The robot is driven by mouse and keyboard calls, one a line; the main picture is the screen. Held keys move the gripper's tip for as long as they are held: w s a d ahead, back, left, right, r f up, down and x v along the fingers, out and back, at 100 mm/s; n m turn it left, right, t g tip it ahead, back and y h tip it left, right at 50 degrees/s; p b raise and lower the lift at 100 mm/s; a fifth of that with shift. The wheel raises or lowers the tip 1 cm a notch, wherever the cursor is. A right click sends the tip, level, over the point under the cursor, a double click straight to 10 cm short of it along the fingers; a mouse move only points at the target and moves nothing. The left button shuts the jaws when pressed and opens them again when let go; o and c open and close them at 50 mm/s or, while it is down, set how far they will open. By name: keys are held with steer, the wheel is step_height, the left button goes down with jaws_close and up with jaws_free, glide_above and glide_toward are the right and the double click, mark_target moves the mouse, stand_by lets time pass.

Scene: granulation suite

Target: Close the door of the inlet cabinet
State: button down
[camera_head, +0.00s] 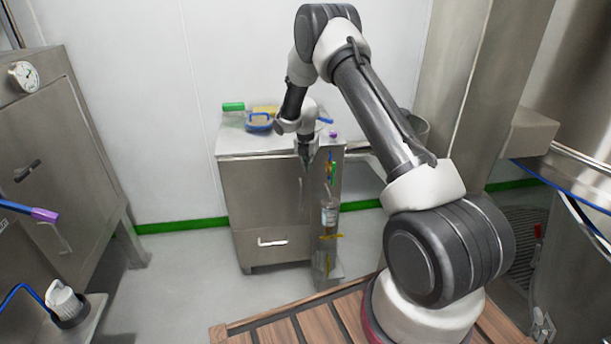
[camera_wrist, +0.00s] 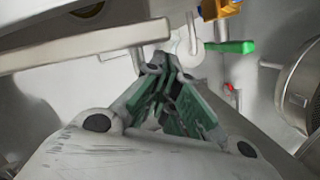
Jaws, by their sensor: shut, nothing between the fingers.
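A low steel cabinet (camera_head: 262,190) stands against the back wall in the head view, with a horizontal white handle (camera_head: 272,242) low on its front. A larger steel cabinet (camera_head: 70,130) at the left has a black door handle (camera_head: 28,170); its door looks flush. No label shows which is the inlet cabinet, and I cannot tell whether the low one's door is ajar. My gripper (camera_head: 304,166) points down by the low cabinet's upper front right. In the wrist view my gripper (camera_wrist: 163,72) is shut and empty, with a long pale bar (camera_wrist: 90,46) to its left.
A blue tray (camera_head: 259,123) and a green item (camera_head: 233,106) lie on the low cabinet's top. A bottle (camera_head: 328,213) and coloured tools are at its right side. A wooden slatted platform (camera_head: 290,327) is in front. Open grey floor (camera_head: 185,275) lies left of the low cabinet.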

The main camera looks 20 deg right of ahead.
steer(key=w, duration=0.2)
steer(key=w+d, duration=0.1)
steer(key=shift+w+d+r, duration=0.15)
steer(key=shift+w, duration=0.2)
